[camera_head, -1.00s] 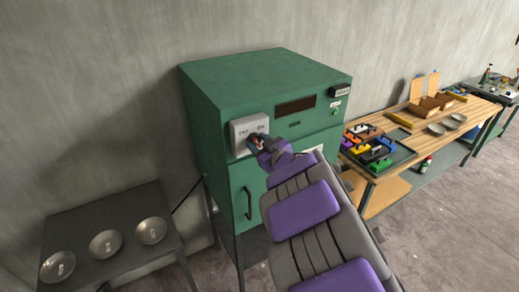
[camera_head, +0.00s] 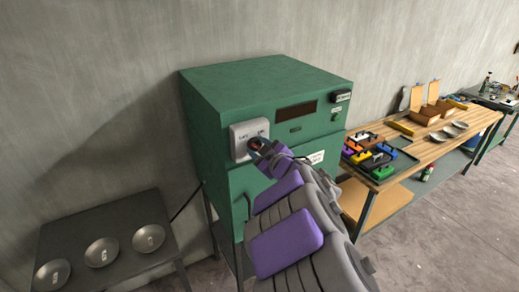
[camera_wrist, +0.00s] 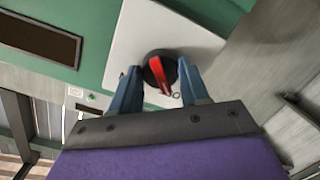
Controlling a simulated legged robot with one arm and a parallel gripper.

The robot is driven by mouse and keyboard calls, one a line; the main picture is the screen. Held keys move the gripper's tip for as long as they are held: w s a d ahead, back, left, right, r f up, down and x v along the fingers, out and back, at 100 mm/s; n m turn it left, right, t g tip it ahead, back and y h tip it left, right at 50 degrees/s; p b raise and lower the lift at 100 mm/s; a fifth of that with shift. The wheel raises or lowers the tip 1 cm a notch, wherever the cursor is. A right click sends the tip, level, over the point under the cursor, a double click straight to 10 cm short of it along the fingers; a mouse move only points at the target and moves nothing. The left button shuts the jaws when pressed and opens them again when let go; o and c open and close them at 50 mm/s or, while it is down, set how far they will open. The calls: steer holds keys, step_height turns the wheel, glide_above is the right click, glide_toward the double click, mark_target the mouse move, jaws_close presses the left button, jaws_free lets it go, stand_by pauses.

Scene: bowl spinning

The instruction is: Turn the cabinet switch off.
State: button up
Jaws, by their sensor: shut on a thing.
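The green cabinet (camera_head: 265,85) stands against the wall with a pale switch plate (camera_head: 240,137) at the upper left of its front. The plate has small lettering that is hard to read here. The round black switch knob with a red pointer bar (camera_wrist: 158,70) sits on this plate in the wrist view. The red bar points down and slightly right in that view. My gripper (camera_wrist: 159,78) has its two blue-grey fingers on either side of the knob, shut on it. In the head view my gripper (camera_head: 261,149) covers most of the knob.
A dark table with several metal bowls (camera_head: 101,252) stands at the left. A wooden workbench (camera_head: 424,152) with coloured parts and small boxes stands at the right. The cabinet door has a handle (camera_head: 248,207) below the switch. Open floor lies at the lower right.

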steer(key=o, duration=0.6)
steer(key=shift+f, duration=0.2)
steer(key=o, duration=0.3)
steer(key=shift+w+f, duration=0.1)
steer(key=shift+w, duration=0.15)
steer(key=shift+o, duration=0.8)
steer(key=shift+s+a, duration=0.1)
steer(key=shift+a, duration=0.1)
steer(key=shift+r, duration=0.2)
steer(key=shift+d, duration=0.1)
steer(key=shift+s+d, duration=0.35)
steer(key=shift+s, duration=0.05)
steer(key=b+v, duration=0.3)
steer(key=v, duration=1.3)
steer(key=shift+b, duration=0.3)
steer(key=shift+s, duration=0.1)
